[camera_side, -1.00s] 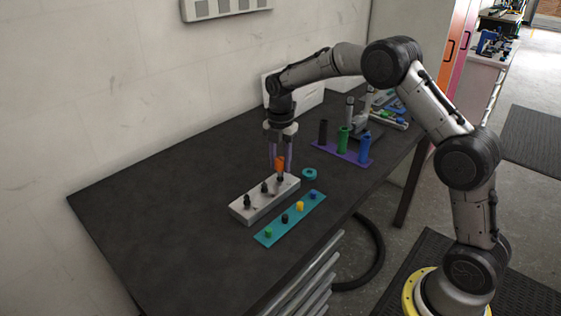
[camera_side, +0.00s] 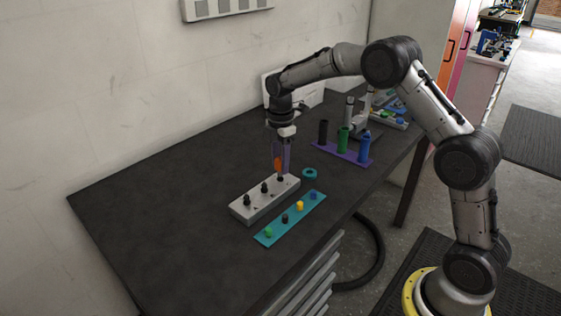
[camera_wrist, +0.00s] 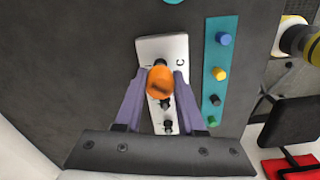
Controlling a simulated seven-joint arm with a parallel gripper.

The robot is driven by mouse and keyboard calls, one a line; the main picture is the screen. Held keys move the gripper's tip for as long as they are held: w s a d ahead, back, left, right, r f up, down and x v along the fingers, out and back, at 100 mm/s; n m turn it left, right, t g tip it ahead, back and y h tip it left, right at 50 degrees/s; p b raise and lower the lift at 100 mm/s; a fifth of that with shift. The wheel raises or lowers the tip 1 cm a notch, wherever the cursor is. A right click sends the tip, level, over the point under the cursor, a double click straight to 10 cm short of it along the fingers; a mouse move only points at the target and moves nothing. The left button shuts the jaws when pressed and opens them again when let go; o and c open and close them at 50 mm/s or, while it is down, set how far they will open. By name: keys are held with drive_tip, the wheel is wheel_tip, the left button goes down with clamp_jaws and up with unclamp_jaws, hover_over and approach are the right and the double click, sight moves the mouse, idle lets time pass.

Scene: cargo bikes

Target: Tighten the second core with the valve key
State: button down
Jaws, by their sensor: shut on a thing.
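The orange valve key (camera_side: 278,163) is between the purple fingers of my gripper (camera_side: 281,167), which is shut on it. The key stands over the far end of the pale valve block (camera_side: 251,211), at the stem there; whether it is fully seated on the core is hidden. Two other black stems (camera_side: 264,187) stand clear on the block. In the wrist view the orange key (camera_wrist: 159,82) covers the stem beneath it, and the block (camera_wrist: 173,45) shows a letter C beside the key. Two dark stems (camera_wrist: 167,125) show below the key.
A teal strip (camera_side: 278,229) with green, black, yellow and blue caps lies beside the block. A teal ring (camera_side: 309,173) lies past its far end. A purple rack (camera_side: 343,152) with black, green and blue cylinders stands behind. The table's left part is clear.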

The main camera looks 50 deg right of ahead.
drive_tip(key=m, duration=0.3)
drive_tip(key=f+m, duration=0.1)
drive_tip(key=m, duration=0.2)
drive_tip(key=shift+s+m, duration=0.1)
drive_tip(key=shift+m, duration=0.2)
drive_tip(key=c, duration=0.8)
unclamp_jaws()
drive_tip(key=shift+c, duration=0.2)
drive_tip(key=o, duration=0.3)
drive_tip(key=shift+r, duration=0.2)
drive_tip(key=n, duration=0.5)
drive_tip(key=shift+r+n, duration=0.1)
drive_tip(key=shift+n, duration=0.2)
drive_tip(key=n, duration=0.6)
